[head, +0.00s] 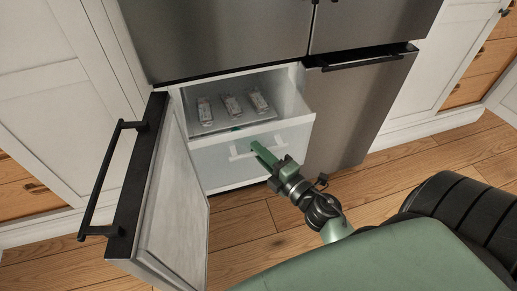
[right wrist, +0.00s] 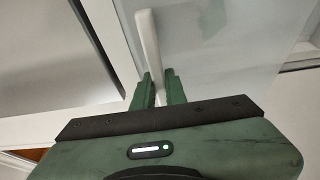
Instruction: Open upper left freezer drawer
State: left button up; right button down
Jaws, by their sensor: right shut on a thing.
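The freezer drawer (head: 220,162) is a translucent white box in the lower left compartment of the fridge. It stands pulled out past the cabinet front, with several small packages (head: 231,105) inside. Its white handle (head: 240,153) is on the front panel and also shows in the right wrist view (right wrist: 149,45). My right gripper (head: 262,153) is shut on this handle; in the right wrist view its green fingers (right wrist: 158,88) sit on both sides of the white bar. The left gripper is not in view.
The left freezer door (head: 180,200) stands wide open, with a black bar handle (head: 100,180) on its outer face. The right lower door (head: 350,110) is shut. White cabinets flank the fridge. Wooden floor (head: 250,218) lies clear in front.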

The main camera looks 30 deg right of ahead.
jog(key=c, duration=1.4)
grip_release()
jog(key=shift+c, duration=0.2)
